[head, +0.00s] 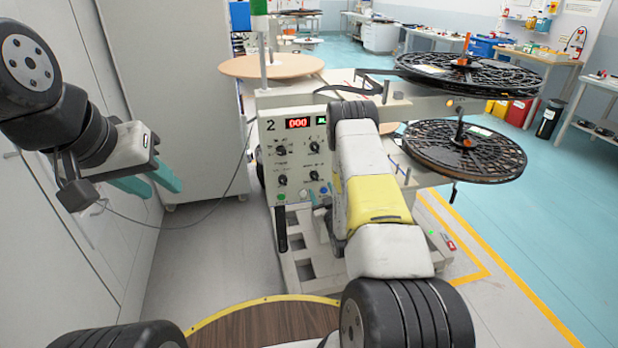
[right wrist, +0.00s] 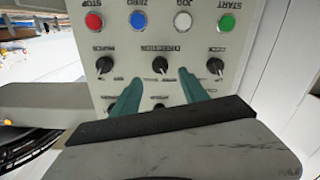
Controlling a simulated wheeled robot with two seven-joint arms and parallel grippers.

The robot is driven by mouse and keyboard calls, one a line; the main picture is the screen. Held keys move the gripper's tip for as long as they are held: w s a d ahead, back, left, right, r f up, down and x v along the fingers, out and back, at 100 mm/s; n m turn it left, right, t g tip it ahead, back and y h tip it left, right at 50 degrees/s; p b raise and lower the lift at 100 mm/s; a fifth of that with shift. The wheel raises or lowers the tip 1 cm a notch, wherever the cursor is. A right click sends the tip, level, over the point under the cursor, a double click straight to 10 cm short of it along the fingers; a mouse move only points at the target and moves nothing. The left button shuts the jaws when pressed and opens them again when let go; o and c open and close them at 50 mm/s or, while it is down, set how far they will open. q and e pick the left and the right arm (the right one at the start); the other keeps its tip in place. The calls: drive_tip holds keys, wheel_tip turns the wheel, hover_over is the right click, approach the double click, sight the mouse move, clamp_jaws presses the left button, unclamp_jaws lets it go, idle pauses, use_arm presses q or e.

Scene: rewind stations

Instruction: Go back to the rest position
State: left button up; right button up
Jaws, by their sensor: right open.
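My left gripper (head: 149,183) hangs at the left in the head view, its two teal fingers apart and empty, in front of the grey cabinet wall. My right arm reaches forward over the middle of the head view and hides most of its own gripper. In the right wrist view my right gripper (right wrist: 162,95) is open with nothing between its fingers. Its fingertips are close to the control panel (right wrist: 230,55), over the row of black knobs. Whether they touch it I cannot tell. In the head view the panel (head: 270,175) carries a red display (head: 297,123) reading 000.
Black reels (head: 468,75) and (head: 465,150) sit to the right of the panel, close to my right arm. A round wooden disc (head: 271,66) is behind it. A tall grey cabinet (head: 170,90) stands at the left. The blue floor (head: 555,210) at the right is clear.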

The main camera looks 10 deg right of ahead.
drive_tip(key=w+r+g, duration=0.1)
drive_tip(key=r, duration=0.4)
drive_tip(key=w+r+m+g, duration=0.1)
drive_tip(key=r, duration=0.4)
drive_tip(key=w+r+g, duration=0.1)
drive_tip(key=r, duration=0.4)
drive_tip(key=shift+w+d+m+h, duration=0.1)
drive_tip(key=shift+w+m+h, duration=0.2)
drive_tip(key=shift+h, duration=0.1)
drive_tip(key=s+a+r+m+g+y, duration=0.1)
drive_tip(key=s+a+r+g, duration=0.2)
drive_tip(key=s+r, duration=0.65)
drive_tip(key=s+a+r+g+y, duration=0.1)
drive_tip(key=s+a+r+g, duration=0.15)
drive_tip(key=s+r, duration=0.75)
drive_tip(key=s+a+g, duration=0.3)
drive_tip(key=s, duration=1.8)
